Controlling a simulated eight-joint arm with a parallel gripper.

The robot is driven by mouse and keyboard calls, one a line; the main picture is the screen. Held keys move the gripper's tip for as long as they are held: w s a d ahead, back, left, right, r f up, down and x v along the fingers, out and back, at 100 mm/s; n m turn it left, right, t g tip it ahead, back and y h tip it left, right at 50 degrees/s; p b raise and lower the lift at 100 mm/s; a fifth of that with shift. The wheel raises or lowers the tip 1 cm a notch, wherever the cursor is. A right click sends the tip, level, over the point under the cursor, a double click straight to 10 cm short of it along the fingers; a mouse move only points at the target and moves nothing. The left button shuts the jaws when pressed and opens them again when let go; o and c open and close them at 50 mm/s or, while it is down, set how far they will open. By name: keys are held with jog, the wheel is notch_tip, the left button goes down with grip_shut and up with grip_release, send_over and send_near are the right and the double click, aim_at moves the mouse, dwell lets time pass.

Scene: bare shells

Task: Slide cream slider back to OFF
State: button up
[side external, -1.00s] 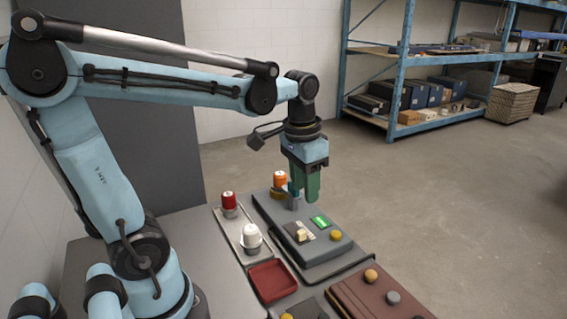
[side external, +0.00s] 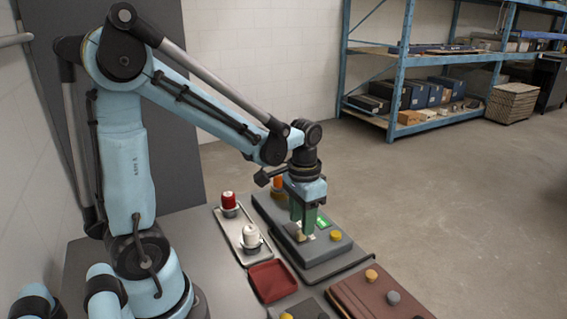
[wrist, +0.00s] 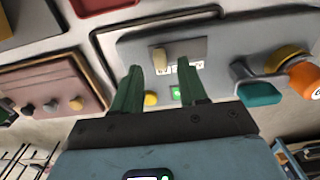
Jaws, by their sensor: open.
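The cream slider (side external: 296,231) is a small block on a dark plate on the grey control box (side external: 322,255). In the wrist view the slider (wrist: 159,60) is upright in the picture, between the tips of my gripper (wrist: 160,68) and a little beyond them. My gripper (side external: 304,232) points down over the box, its two green fingers apart. In the side view it partly hides the slider; I cannot tell whether they touch. A white label lies beside the slider, its text unreadable. A lit green indicator (wrist: 176,93) is on the same box.
A yellow button (side external: 335,235) is on the box. An orange-topped knob (wrist: 304,78) and a teal lever (wrist: 259,94) are at its other end. A tray with a red cap (side external: 229,199) and white cap (side external: 250,233), a red tray (side external: 272,281) and a brown panel (side external: 350,298) surround it.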

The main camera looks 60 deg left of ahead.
jog(key=shift+f, duration=1.4)
grip_shut()
